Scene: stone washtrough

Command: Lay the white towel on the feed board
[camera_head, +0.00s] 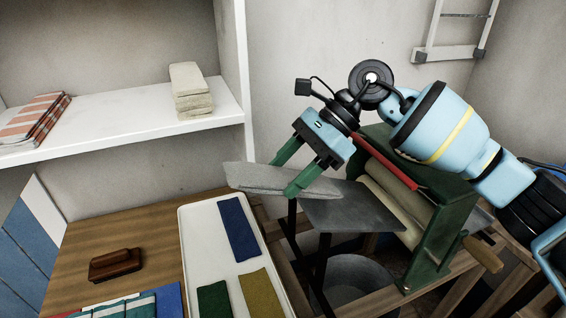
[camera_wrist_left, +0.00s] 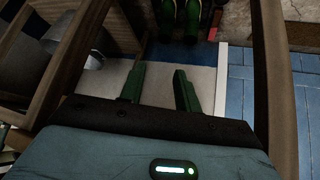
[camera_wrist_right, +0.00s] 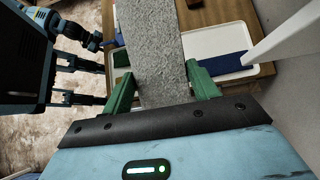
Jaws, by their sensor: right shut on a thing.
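The white towel (camera_head: 262,178) looks light grey and speckled, a flat, stiff-looking strip. My right gripper (camera_head: 297,174) is shut on it and holds it level above the tray's right edge and the near left side of the feed board. In the right wrist view the towel (camera_wrist_right: 152,50) runs forward from between the fingers (camera_wrist_right: 160,88). The feed board (camera_head: 352,212) is a dark grey plate in front of the wringer's cream rollers (camera_head: 398,205); its far left part lies behind the towel and gripper. My left gripper (camera_wrist_left: 158,88) shows only in its wrist view, fingers apart and empty.
A white tray (camera_head: 200,262) with navy, green and yellow cloths lies on the wooden table (camera_head: 150,240), beside a brown brush (camera_head: 115,264). A shelf (camera_head: 130,125) above holds folded cream cloths (camera_head: 190,92). The green wringer frame (camera_head: 440,225) stands right; a grey tub (camera_head: 355,285) is below.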

